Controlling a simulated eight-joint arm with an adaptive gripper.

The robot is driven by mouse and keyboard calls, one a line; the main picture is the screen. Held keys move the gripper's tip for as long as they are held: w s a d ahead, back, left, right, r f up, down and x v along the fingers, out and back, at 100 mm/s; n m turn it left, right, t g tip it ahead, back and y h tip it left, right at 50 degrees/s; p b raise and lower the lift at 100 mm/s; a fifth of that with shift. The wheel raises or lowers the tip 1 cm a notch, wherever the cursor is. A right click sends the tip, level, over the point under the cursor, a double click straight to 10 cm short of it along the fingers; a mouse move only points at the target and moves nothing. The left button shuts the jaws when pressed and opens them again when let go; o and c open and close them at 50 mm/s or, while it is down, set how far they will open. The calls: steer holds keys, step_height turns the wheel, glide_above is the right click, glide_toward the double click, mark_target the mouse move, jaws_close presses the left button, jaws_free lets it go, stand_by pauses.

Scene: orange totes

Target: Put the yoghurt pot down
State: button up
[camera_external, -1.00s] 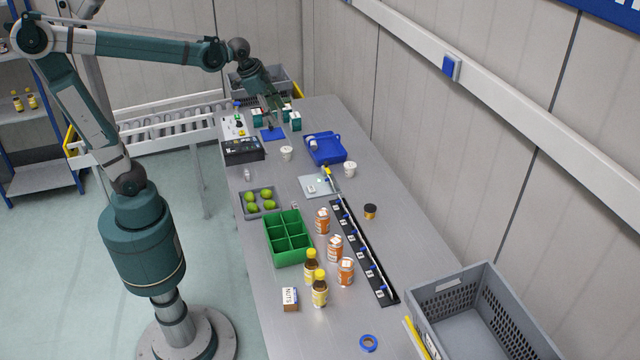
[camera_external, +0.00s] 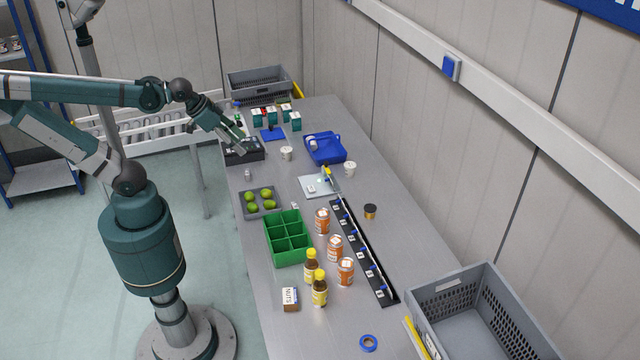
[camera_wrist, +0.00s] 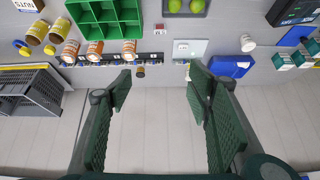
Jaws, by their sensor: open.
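My gripper (camera_external: 240,146) is open and empty above the left edge of the table, near the black device; its spread fingers also show in the wrist view (camera_wrist: 160,86). One white yoghurt pot (camera_external: 287,154) stands upright on the table, right of the gripper and apart from it; it also shows in the wrist view (camera_wrist: 248,43). A second white pot (camera_external: 350,168) stands right of the blue tray. A white pot-like item (camera_external: 313,146) lies at the blue tray (camera_external: 328,158); whether it is the same kind, I cannot tell.
Teal boxes (camera_external: 296,122) and a blue mat (camera_external: 273,134) are at the far end. A grey tray of green fruit (camera_external: 246,208), a green divided box (camera_external: 290,262), orange-labelled jars (camera_external: 335,249) and yellow-capped bottles (camera_external: 320,290) stand nearer.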

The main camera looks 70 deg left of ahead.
steer(key=shift+s+d+f, duration=0.3)
steer(key=shift+s+f, duration=0.2)
steer(key=shift+s, duration=0.15)
